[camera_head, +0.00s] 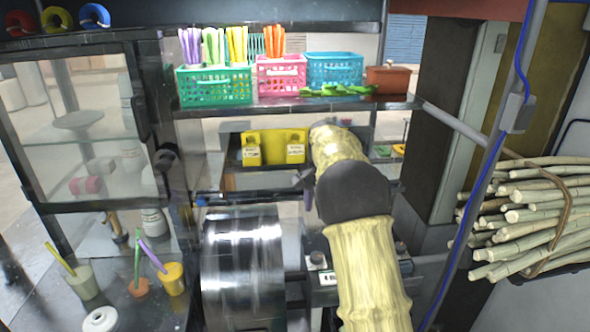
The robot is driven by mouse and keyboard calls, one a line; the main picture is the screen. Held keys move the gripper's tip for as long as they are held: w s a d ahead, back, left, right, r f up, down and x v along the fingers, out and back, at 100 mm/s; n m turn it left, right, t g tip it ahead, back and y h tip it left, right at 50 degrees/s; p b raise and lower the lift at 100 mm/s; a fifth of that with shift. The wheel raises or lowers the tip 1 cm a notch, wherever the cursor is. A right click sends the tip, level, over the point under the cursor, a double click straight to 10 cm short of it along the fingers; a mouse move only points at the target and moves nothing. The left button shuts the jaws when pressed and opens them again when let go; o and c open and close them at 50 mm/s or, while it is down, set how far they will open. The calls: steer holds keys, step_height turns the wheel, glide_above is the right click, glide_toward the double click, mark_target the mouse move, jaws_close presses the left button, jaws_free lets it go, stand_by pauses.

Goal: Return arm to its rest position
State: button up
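My arm (367,262) rises from the bottom of the picture, right of centre. It has cream, ridged links and a dark elbow joint (352,192). Its far link (338,146) points away from the camera, toward the press area below the shelf. I cannot make out my gripper; the arm's own links may hide it. A small dark part (303,180) shows just left of the elbow, and I cannot tell what it belongs to. No held object shows.
A shiny metal drum (242,268) stands left of my arm. Above is a shelf (290,104) with green (214,86), pink (281,76) and blue (334,70) baskets. Sugarcane stalks (525,212) are bundled at right behind a post. Cups with straws (84,283) stand at lower left.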

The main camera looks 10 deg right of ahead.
steer(key=s+f+n, duration=0.2)
steer(key=s+n, duration=0.1)
steer(key=s, duration=0.7)
steer(key=s+f+n+t, duration=0.1)
steer(key=s+f+n, duration=0.2)
steer(key=s, duration=0.6)
steer(key=s+f+n+t, duration=0.1)
steer(key=s+f+n, duration=0.1)
steer(key=s, duration=0.8)
steer(key=shift+s+a+f+n, duration=0.2)
steer(key=shift+s+f+n, duration=0.1)
steer(key=shift+f+n, duration=0.15)
